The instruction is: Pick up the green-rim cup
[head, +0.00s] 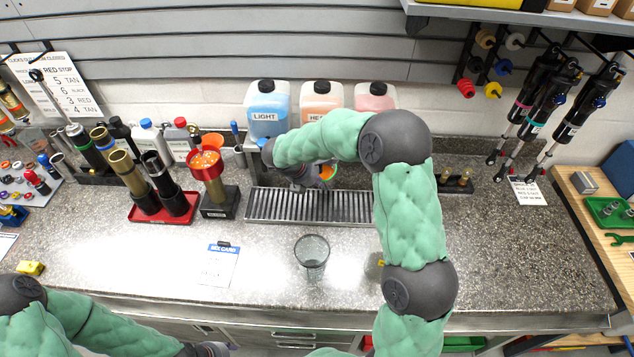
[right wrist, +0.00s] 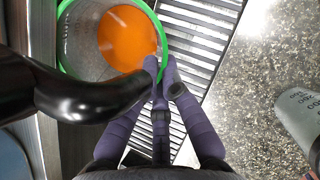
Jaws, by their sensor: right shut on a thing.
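The green-rim cup (right wrist: 82,52) stands at the upper left of the right wrist view, with orange liquid (right wrist: 126,38) inside. Its green rim faces the camera. In the head view the cup (head: 328,171) is small and partly hidden by my right gripper (head: 312,177), above the drip grate. My right gripper (right wrist: 161,78) has its purple fingers closed together at the cup's right side, shut on its wall. A curved black part crosses over the cup's near edge. I cannot tell whether the cup's base touches the grate. My left arm shows at the bottom left, with its gripper out of frame.
The metal drip grate (head: 270,207) lies below the blue, orange and pink jugs (head: 321,100). A clear cup (head: 312,257) stands on the counter in front. A card (head: 220,265) lies to its left. Shock parts in a red tray (head: 163,212) stand left.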

